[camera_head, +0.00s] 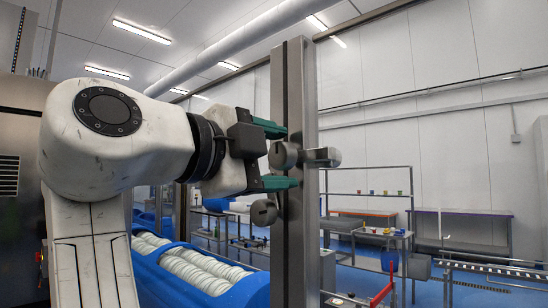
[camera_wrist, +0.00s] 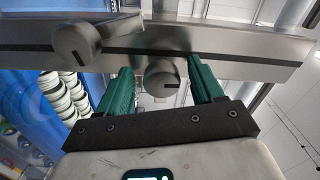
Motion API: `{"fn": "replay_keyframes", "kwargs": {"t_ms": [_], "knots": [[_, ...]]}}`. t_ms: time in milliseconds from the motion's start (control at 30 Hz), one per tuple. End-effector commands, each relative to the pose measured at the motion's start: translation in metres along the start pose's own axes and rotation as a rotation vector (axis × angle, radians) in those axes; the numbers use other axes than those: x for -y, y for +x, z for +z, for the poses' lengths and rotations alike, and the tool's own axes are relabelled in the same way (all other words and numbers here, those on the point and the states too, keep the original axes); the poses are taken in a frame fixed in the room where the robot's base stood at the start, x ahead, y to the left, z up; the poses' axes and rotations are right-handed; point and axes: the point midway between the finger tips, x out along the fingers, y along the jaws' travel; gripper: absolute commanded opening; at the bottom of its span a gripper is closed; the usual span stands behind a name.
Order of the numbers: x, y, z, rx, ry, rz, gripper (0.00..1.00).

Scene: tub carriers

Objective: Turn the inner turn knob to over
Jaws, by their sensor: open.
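Grey round turn knobs sit on an upright metal post (camera_head: 294,100). One knob (camera_head: 283,155) lies between the two green fingers of my gripper (camera_head: 279,156). In the wrist view this knob (camera_wrist: 161,78) shows a short dark mark and sits between the fingertips (camera_wrist: 160,75), with gaps on both sides. The gripper is open, one finger above and one below in the head view. A second knob (camera_head: 264,212) sits lower on the post; it also shows in the wrist view (camera_wrist: 75,45). I cannot tell by label which is the inner one.
A metal bar with a rounded end (camera_head: 325,157) sticks out right of the post. A blue tub (camera_head: 165,275) with rows of white items stands below left. Tables and shelving (camera_head: 385,215) stand far back, and a roller conveyor (camera_head: 500,268) is at right.

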Motion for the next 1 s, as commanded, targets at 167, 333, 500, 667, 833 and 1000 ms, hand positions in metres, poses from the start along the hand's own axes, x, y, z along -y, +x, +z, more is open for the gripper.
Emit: {"fn": "replay_keyframes", "kwargs": {"t_ms": [167, 333, 500, 667, 833, 1000], "knots": [[0.000, -0.006, 0.000, 0.000, 0.001, -0.002, 0.67], [-0.001, -0.031, 0.001, 0.002, 0.002, -0.003, 0.67], [-0.001, -0.065, 0.001, 0.001, 0.001, -0.002, 0.67], [-0.001, -0.090, 0.001, 0.002, 0.000, -0.001, 0.67], [0.000, -0.105, 0.001, 0.000, 0.000, 0.000, 0.67], [0.000, -0.108, 0.000, -0.001, 0.000, 0.000, 0.67]]}}
